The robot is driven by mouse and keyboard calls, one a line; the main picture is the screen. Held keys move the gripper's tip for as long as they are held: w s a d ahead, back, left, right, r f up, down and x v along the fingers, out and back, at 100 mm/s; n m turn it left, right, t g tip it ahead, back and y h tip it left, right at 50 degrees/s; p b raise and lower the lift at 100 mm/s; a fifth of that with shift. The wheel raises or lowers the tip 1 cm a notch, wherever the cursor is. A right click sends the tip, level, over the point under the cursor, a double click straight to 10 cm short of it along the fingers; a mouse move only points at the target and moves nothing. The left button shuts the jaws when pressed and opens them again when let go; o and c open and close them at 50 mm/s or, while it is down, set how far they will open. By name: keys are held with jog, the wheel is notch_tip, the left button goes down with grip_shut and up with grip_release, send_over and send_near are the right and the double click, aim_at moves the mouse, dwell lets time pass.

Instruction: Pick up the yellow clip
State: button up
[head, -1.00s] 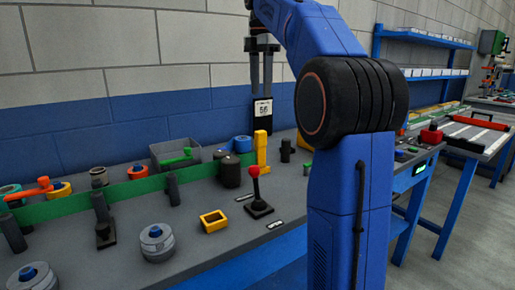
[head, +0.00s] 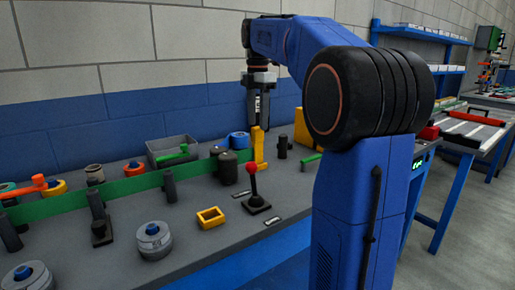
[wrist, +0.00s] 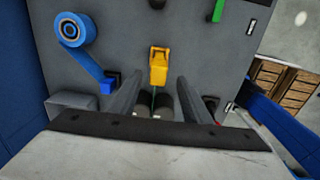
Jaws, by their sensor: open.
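A tall yellow piece, which I take for the yellow clip (head: 258,147), stands upright near the back of the grey bench in the head view. My gripper (head: 260,121) is above it, pointing down, with its fingertips close to its top; I cannot tell whether they touch it. In the wrist view, a yellow piece (wrist: 159,67) shows just ahead of my open gripper (wrist: 161,82), roughly centred between the fingers. Nothing yellow is visibly held.
A red-knobbed lever (head: 253,186) and a yellow square ring (head: 211,217) are in front. A dark cylinder (head: 228,167) stands left and a yellow block (head: 301,127) stands right. A blue roll (wrist: 76,29) lies at upper left in the wrist view.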

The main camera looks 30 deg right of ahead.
aim_at(258, 127)
jog(key=shift+w+d+f, duration=0.1)
jog(key=shift+w+f, duration=0.05)
jog(key=shift+f, duration=2.55)
grip_shut()
